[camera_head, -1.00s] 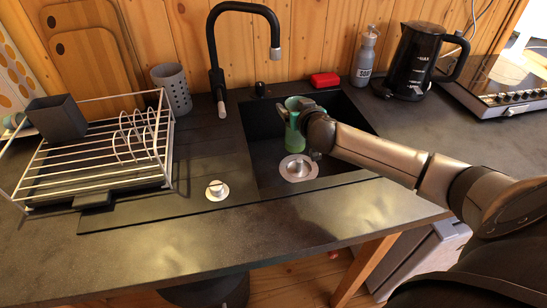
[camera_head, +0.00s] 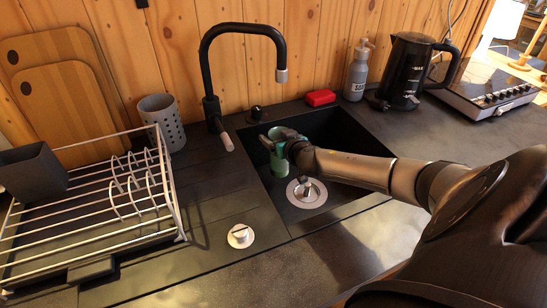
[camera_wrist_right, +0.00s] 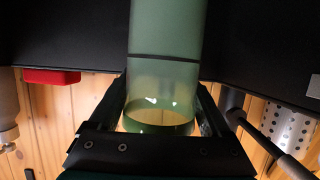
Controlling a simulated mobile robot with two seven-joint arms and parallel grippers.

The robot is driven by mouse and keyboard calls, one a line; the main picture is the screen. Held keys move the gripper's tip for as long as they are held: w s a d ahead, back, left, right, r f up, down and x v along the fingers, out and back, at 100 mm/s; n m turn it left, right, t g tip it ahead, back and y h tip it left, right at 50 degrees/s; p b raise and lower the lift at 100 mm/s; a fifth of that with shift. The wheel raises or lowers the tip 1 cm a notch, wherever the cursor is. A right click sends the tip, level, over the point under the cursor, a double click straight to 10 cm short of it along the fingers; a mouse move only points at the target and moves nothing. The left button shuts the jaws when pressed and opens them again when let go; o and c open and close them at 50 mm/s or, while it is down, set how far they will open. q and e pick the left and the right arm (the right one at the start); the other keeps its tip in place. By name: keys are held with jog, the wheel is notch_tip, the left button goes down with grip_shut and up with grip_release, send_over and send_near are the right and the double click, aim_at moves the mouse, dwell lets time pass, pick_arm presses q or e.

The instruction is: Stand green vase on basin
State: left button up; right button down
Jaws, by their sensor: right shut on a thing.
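The green vase (camera_head: 281,160) is in or over the dark sink basin (camera_head: 345,120), towards its left side behind the drain, and looks upright. My right gripper (camera_head: 277,142) is around its upper part, with the arm reaching in from the right. In the right wrist view the green vase (camera_wrist_right: 165,85) runs between the two fingers of my right gripper (camera_wrist_right: 165,100), which are shut on it. Whether the vase's foot touches the basin floor cannot be told. My left gripper is not in view.
The black faucet (camera_head: 243,30) stands left of the basin, with a wire dish rack (camera_head: 90,200) further left. A red sponge (camera_head: 320,97), a grey bottle (camera_head: 358,72) and a black kettle (camera_head: 408,70) stand behind and right. The basin's right part is clear.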

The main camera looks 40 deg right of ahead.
notch_tip(320, 180, down, 2)
jog(key=shift+b, duration=0.3)
notch_tip(320, 180, down, 3)
jog(key=shift+f+b, duration=0.15)
jog(key=shift+b, duration=0.7)
jog(key=shift+f, duration=0.15)
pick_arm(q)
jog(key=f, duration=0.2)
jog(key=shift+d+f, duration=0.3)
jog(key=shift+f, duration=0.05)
pick_arm(e)
jog(key=shift+f, duration=0.1)
grip_release()
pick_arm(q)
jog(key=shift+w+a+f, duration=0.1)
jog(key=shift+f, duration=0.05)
